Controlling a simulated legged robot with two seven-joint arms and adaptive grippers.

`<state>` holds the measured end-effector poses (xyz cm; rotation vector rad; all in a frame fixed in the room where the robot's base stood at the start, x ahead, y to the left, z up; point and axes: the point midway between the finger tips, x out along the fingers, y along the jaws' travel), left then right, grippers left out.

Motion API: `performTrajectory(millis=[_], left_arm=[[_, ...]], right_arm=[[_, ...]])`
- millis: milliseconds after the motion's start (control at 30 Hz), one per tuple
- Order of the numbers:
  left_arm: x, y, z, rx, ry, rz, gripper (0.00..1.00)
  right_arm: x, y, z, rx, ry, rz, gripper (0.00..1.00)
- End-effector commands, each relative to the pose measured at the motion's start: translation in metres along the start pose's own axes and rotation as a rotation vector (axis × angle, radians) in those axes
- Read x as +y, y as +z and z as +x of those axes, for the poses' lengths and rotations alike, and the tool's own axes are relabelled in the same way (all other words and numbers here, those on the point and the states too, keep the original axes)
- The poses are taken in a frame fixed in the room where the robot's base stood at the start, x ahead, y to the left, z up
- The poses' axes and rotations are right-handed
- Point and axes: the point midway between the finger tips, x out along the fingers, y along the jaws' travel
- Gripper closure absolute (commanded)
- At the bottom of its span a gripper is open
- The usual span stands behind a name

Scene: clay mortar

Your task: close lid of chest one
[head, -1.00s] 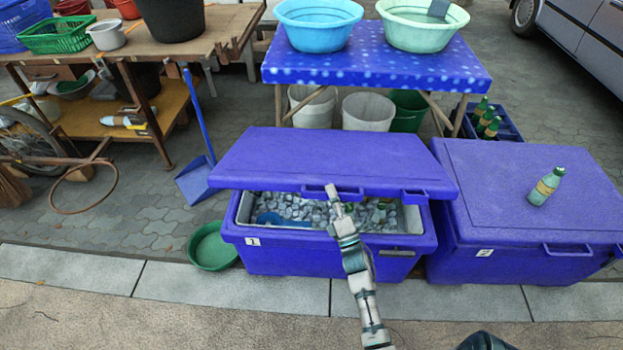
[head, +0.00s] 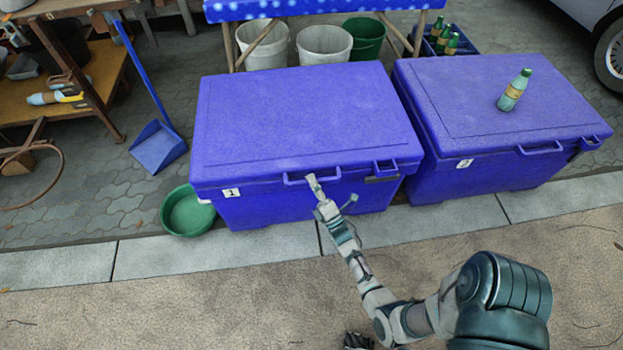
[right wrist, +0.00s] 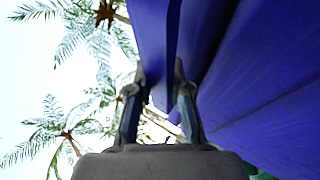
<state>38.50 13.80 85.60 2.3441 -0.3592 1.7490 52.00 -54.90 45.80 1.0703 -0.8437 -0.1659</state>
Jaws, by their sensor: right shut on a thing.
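Chest one (head: 270,207) is a blue cooler box marked 1. Its lid (head: 300,115) lies flat over the box, with no contents showing. The lid's front handle (head: 296,181) sticks out at the near edge. My right gripper (head: 314,184) is at this handle, shut on it. In the right wrist view, the fingers of the right gripper (right wrist: 159,110) stand on either side of a blue strip, the lid handle (right wrist: 157,50). Whether the lid is fully seated is hard to tell. My left gripper does not show clearly.
Chest two (head: 500,120) stands close at the right, shut, with a green bottle (head: 515,90) on top. A green basin (head: 187,211) sits at the left, near a blue dustpan (head: 158,148). Buckets (head: 324,45) stand behind. The pavement in front is clear.

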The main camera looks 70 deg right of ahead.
Motion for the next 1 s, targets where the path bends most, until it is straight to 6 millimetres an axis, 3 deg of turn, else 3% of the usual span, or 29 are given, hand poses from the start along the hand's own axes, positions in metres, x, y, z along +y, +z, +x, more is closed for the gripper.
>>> performTrajectory(millis=[33, 333, 367, 433, 467, 1000], left_arm=[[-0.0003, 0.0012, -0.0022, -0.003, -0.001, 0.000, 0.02], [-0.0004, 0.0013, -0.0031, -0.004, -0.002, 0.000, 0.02], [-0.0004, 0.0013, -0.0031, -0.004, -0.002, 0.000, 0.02], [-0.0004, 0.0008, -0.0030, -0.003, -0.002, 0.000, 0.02], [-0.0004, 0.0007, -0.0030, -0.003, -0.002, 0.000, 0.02], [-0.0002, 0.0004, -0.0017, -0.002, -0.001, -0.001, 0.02]], right_arm=[[-0.0094, -0.0072, -0.0117, 0.013, -0.026, 0.005, 1.00], [-0.0153, -0.0065, -0.0151, 0.016, -0.038, 0.003, 1.00], [-0.0157, -0.0064, -0.0153, 0.016, -0.039, 0.003, 0.76], [-0.0161, -0.0059, -0.0152, 0.016, -0.040, 0.002, 0.58], [-0.0159, -0.0055, -0.0149, 0.015, -0.039, 0.002, 0.55], [-0.0104, -0.0015, -0.0085, 0.006, -0.025, 0.004, 0.55]])
